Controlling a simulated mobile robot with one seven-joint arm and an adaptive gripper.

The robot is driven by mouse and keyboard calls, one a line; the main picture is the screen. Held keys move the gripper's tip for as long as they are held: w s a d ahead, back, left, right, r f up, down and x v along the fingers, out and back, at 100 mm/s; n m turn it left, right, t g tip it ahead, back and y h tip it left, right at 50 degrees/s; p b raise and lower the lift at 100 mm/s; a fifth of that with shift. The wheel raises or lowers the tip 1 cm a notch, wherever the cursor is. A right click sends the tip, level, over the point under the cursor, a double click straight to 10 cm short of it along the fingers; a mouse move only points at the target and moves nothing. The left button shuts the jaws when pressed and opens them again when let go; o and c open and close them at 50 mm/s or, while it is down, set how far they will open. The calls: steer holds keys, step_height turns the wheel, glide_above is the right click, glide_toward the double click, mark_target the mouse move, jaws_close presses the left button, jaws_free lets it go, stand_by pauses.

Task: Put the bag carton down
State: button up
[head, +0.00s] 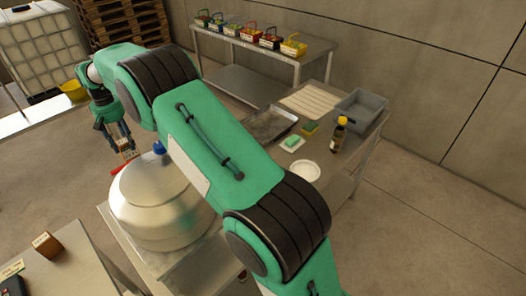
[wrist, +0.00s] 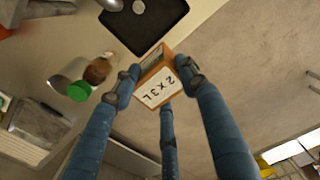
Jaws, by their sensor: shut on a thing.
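The bag carton (wrist: 157,88) is a small orange-brown box with a white label reading "2 X 3 L". My gripper (wrist: 160,80) has its blue fingers closed around it, and the label faces the wrist camera. In the head view my gripper (head: 122,142) is at the left, pointing down, with the carton (head: 128,154) between its fingertips. There the carton is small and partly covered by the fingers. It is held beyond the big metal dome, and its height above any surface is hard to tell.
The metal dome (head: 160,208) with a blue knob stands close to my gripper. Another small carton (head: 47,244) sits on the near-left table. The wrist view shows a dark mat (wrist: 146,22) and a green-capped jar (wrist: 80,91) on a pale surface. Open floor (head: 50,178) lies at the left.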

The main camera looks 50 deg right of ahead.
steer(key=shift+w+d+r, duration=0.15)
steer(key=shift+w+d, duration=0.1)
steer(key=shift+d, duration=0.3)
steer(key=shift+s+d+r+m+p, duration=0.35)
steer(key=shift+s+d+p, duration=0.1)
steer(key=shift+s+d, duration=0.25)
steer(key=s+d+r+m+p, duration=0.1)
steer(key=s+d+m+p, duration=0.4)
steer(key=s, duration=0.6)
steer(key=s+d+r+m+p, duration=0.1)
steer(key=s+d+m, duration=0.1)
steer(key=s+d, duration=0.75)
steer(key=s+d+r+m+p, duration=0.15)
steer(key=s+d+m, duration=0.3)
steer(key=s, duration=0.85)
steer(key=s+a+f+m+b, duration=0.1)
steer(key=s+a+f+m, duration=0.1)
steer(key=s+f, duration=0.3)
steer(key=s+a+f+m+b, duration=0.1)
steer(key=s+f, duration=0.4)
steer(key=s, duration=0.9)
steer(key=s+a+f+m+b, duration=0.2)
steer(key=s+a+f, duration=0.3)
steer(key=s, duration=0.4)
steer(key=shift+s+f+m, duration=0.2)
steer(key=shift+f+m, duration=0.2)
steer(key=shift+f, duration=0.1)
steer(key=shift+d, duration=0.1)
